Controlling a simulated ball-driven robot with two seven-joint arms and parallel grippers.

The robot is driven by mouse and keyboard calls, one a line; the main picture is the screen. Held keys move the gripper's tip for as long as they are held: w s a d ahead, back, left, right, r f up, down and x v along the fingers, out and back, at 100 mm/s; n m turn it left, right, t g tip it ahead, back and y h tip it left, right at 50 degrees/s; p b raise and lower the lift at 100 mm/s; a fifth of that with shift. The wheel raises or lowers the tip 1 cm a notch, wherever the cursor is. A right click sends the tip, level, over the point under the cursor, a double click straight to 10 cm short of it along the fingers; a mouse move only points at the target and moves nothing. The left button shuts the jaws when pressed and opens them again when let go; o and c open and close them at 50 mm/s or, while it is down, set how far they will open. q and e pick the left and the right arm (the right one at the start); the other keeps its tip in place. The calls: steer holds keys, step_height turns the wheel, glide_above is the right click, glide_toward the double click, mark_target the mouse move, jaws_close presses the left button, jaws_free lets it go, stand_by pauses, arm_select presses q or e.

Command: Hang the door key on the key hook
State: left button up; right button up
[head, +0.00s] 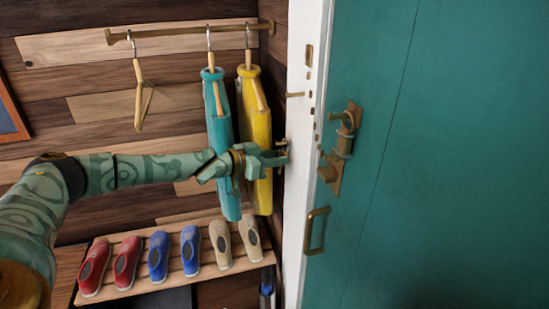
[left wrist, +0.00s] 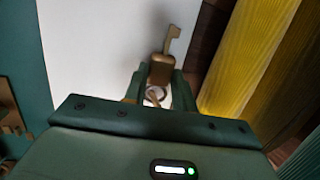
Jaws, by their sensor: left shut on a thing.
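My left gripper (head: 276,157) is at the white door frame, in front of the hanging yellow garment. In the left wrist view the left gripper (left wrist: 156,92) is shut on the brass door key (left wrist: 161,68). The key's toothed end points up and away from the jaws. In the head view only a small brownish bit of the key (head: 283,147) shows at the fingertips. A brass peg that looks like the key hook (head: 295,94) sticks out from the door frame, above the gripper and apart from it. I cannot make out the hook in the left wrist view. My right gripper is not in view.
The teal door (head: 440,160) with its brass lock and handle (head: 318,231) is to the right. A yellow garment (head: 257,115) and a teal garment (head: 221,130) hang from a rail (head: 180,31). Below, a slatted rack (head: 131,286) holds several shoes.

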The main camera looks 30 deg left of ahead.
arm_select(q)
steer(key=o, duration=1.1)
steer(key=shift+c, duration=0.2)
steer(key=v, duration=1.6)
steer(key=shift+p, duration=0.45)
steer(key=shift+s+a+r, duration=0.1)
